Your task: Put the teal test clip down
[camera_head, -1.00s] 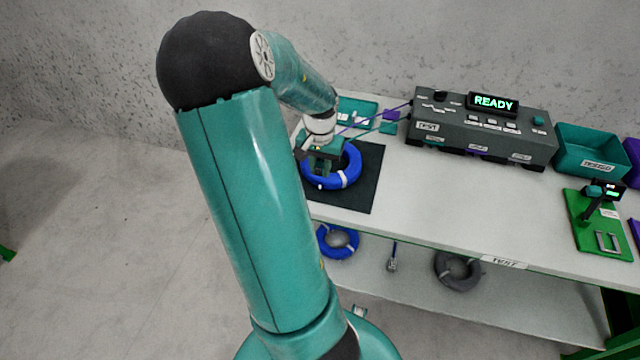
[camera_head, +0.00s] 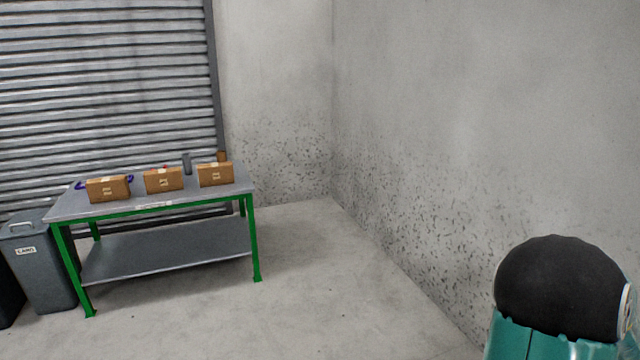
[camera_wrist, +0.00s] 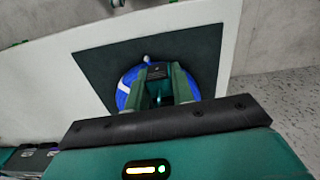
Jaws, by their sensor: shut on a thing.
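In the wrist view my gripper (camera_wrist: 158,90) points down over the blue cable coil (camera_wrist: 128,92), which lies on a dark mat (camera_wrist: 95,60). The gripper is shut on the teal test clip (camera_wrist: 157,73), a small dark-teal piece between the fingertips, mostly hidden by them. The clip is over or at the coil; I cannot tell whether it touches it. A white band shows on the coil. The head view shows neither clip nor coil now.
The wrist view shows pale bench top (camera_wrist: 55,85) around the mat and grey devices (camera_wrist: 28,160) at lower left. In the head view, a green-legged table (camera_head: 150,212) carries several things, including cardboard boxes (camera_head: 163,180). A grey bin (camera_head: 40,262) stands at its left.

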